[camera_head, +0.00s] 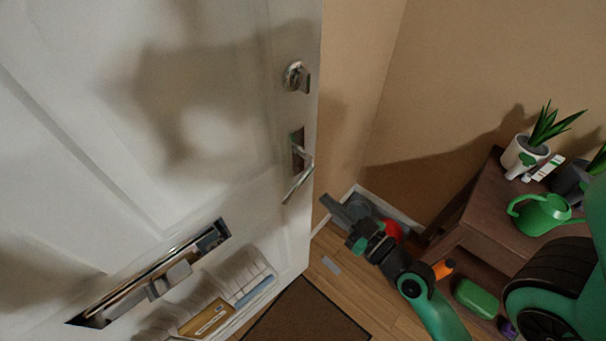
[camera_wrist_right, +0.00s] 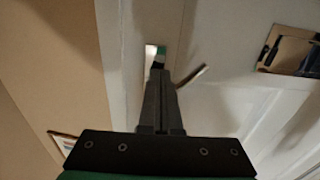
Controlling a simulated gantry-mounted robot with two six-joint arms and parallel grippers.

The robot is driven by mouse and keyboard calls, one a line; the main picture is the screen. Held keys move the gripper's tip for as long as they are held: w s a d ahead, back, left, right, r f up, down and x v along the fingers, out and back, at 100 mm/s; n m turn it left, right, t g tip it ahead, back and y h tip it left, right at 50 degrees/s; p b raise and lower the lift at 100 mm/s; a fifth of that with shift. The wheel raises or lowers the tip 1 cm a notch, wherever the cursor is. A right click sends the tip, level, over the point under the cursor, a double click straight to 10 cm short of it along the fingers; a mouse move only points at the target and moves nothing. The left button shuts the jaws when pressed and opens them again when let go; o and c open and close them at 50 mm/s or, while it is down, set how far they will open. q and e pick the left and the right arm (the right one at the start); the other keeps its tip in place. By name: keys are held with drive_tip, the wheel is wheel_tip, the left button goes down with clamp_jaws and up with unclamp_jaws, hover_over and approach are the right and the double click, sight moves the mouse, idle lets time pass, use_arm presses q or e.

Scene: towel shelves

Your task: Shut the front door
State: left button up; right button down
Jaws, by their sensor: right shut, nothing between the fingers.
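The white front door (camera_head: 150,120) fills the left of the head view. Its handle-side edge stands in front of a beige wall, and no frame shows along that edge, so it looks open. The lever handle (camera_head: 300,180) is silver, below a round lock knob (camera_head: 297,77). My left gripper is out of view.
A dark wooden table (camera_head: 490,210) with a potted plant (camera_head: 525,155) and a green watering can (camera_head: 540,213) stands at the right. A brown mat (camera_head: 305,315) lies on the floor. The door carries a letter slot (camera_head: 150,275) and a mail basket (camera_head: 245,275).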

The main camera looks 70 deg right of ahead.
sight(294, 171)
drive_tip(key=p+x, duration=0.1)
drive_tip(key=x, duration=0.7)
drive_tip(key=shift+w+r+p, duration=0.15)
drive_tip(key=shift+w+p, duration=0.1)
drive_tip(key=shift+p, duration=0.1)
drive_tip(key=shift+w+d, duration=0.3)
drive_tip(key=shift+w, duration=0.2)
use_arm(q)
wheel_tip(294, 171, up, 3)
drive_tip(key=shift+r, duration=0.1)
